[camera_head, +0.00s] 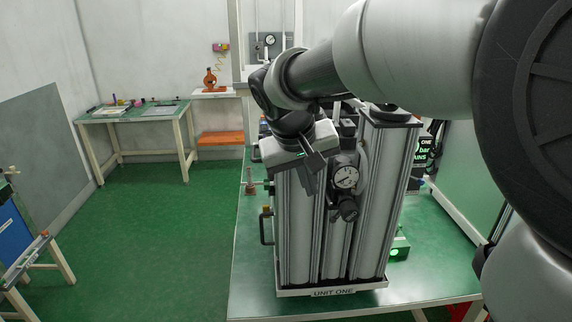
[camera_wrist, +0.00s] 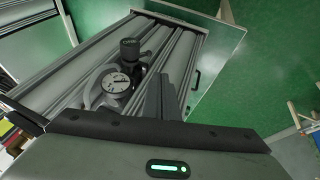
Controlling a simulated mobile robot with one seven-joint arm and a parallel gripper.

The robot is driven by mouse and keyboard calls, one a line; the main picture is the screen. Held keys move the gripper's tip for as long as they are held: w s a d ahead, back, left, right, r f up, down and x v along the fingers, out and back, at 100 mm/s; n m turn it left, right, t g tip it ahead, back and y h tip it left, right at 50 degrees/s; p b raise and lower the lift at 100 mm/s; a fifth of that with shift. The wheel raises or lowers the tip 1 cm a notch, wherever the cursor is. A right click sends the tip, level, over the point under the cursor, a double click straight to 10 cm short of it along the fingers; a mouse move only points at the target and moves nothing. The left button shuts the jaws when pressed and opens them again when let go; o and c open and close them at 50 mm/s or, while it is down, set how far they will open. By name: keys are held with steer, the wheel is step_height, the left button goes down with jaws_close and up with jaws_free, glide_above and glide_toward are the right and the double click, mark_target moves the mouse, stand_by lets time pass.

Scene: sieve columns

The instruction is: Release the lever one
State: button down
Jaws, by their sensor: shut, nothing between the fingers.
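Unit one (camera_head: 299,230) is a set of tall grey ribbed columns on a green table, with a "UNIT ONE" label at its foot. My gripper (camera_head: 314,170) is in front of the upper part of the columns, left of the round gauge (camera_head: 345,177), with its fingers shut and empty. A black handle (camera_head: 263,228) sticks out on the unit's left side, below and left of my gripper. A small dark handle (camera_wrist: 196,79) shows in the wrist view beside the columns. In the wrist view my fingers (camera_wrist: 163,95) lie close to the gauge (camera_wrist: 117,82).
A black knob (camera_head: 348,209) sits under the gauge. A brown-red fitting (camera_head: 250,187) stands left of the unit. The green table (camera_head: 250,285) has bare room at the front left. A workbench (camera_head: 135,112) stands at the back left, with open green floor before it.

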glide_toward(336, 216)
steer(key=w+a+f, duration=0.2)
steer(key=a+f, duration=0.1)
steer(key=f, duration=0.1)
steer(key=shift+w+d+f, duration=0.15)
steer(key=shift+d+f, duration=0.5)
steer(key=shift+d, duration=0.05)
steer(key=shift+w+d+f, duration=0.2)
steer(key=shift+d+f, duration=0.45)
steer(key=shift+d, duration=0.05)
steer(key=shift+f+h+b, duration=0.2)
steer(key=shift+h+b, duration=0.1)
steer(key=shift+b, duration=0.35)
steer(key=shift+f+h+b, duration=0.2)
steer(key=shift+h+b, duration=0.1)
steer(key=shift+b, duration=0.5)
steer(key=d+f+h+b, duration=0.1)
steer(key=h+b, duration=0.2)
steer(key=b, duration=0.2)
steer(key=n+h+b, duration=0.1)
steer(key=h+b, duration=0.2)
steer(key=b, duration=0.2)
steer(key=d+f+n+t+h+b, duration=0.1)
steer(key=h+b, duration=0.1)
steer(key=b, duration=0.3)
steer(key=shift+d+f+h, duration=0.3)
steer(key=shift+d+h, duration=0.05)
steer(key=shift+h, duration=0.05)
steer(key=shift+r, duration=0.1)
